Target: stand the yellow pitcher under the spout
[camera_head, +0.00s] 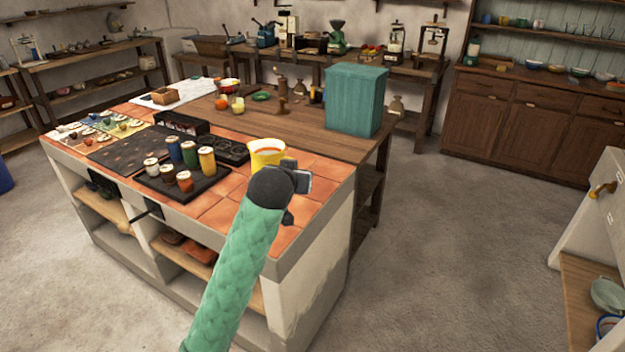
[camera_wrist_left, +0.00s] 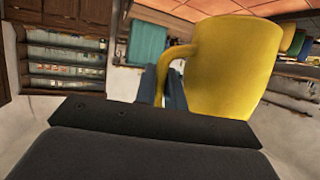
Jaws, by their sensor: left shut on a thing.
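The yellow pitcher (camera_head: 267,147) is at the right end of the tiled island, upright in the head view, with its open rim up. My arm hides its lower part, so I cannot tell whether it touches the tiles. My left gripper (camera_head: 294,183) is right at it. The wrist view shows the pitcher (camera_wrist_left: 232,66) close up, with its handle (camera_wrist_left: 172,62) at the blue-grey fingers, and the gripper is shut on it. A brass spout (camera_head: 603,188) sticks out from the pale unit at the right edge. My right gripper is not in view.
Several jars (camera_head: 207,160) stand on a dark tray beside the pitcher. A teal box (camera_head: 355,99) stands on the wooden table (camera_head: 290,125) behind. Open grey floor (camera_head: 450,230) lies between the island and the spout unit. A green bowl (camera_head: 608,293) sits low at right.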

